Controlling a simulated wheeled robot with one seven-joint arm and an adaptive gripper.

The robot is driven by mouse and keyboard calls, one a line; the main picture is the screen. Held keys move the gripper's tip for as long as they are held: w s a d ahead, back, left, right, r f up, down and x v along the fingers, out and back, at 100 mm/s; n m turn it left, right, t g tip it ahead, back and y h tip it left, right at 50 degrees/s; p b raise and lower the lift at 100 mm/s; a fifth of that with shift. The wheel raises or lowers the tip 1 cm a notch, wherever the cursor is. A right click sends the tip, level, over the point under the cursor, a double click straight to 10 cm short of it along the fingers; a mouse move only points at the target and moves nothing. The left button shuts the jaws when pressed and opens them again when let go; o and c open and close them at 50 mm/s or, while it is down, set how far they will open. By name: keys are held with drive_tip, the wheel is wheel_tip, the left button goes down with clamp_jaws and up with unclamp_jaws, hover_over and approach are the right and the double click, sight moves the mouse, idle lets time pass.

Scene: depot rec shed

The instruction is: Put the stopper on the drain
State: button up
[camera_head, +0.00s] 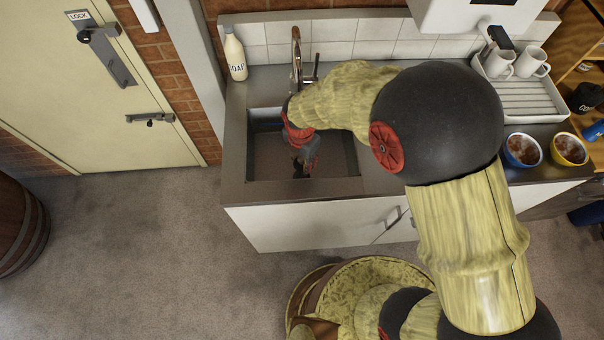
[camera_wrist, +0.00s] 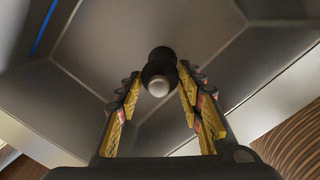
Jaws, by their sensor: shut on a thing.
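In the wrist view, the black stopper (camera_wrist: 159,63) with its pale round knob (camera_wrist: 158,87) is between the fingertips of my gripper (camera_wrist: 160,88). The fingers are shut on it. In the head view, my gripper (camera_head: 304,166) points down into the sink basin (camera_head: 335,165), and a dark piece at its tips is too small to make out clearly. The drain is not visible in either view; the stopper and gripper hide the middle of the basin floor. I cannot tell whether the stopper touches the floor.
The faucet (camera_head: 297,58) stands behind the basin, close to my arm. A soap bottle (camera_head: 235,55) is at the back left of the counter. A dish rack (camera_head: 522,95) with white mugs and two bowls (camera_head: 522,150) is to the right. The basin walls surround my gripper.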

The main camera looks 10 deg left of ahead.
sight(301, 161)
wheel_tip(301, 161, down, 9)
drive_tip(key=shift+f+b, duration=0.1)
drive_tip(key=shift+b, duration=1)
drive_tip(key=o, duration=1.3)
drive_tip(key=shift+f, duration=0.1)
drive_tip(key=r+p, duration=0.1)
drive_tip(key=r, duration=0.3)
drive_tip(key=r+p, duration=0.1)
drive_tip(key=r, duration=0.3)
drive_tip(key=s+r+p, duration=0.1)
drive_tip(key=r, duration=0.3)
drive_tip(key=shift+r, duration=0.1)
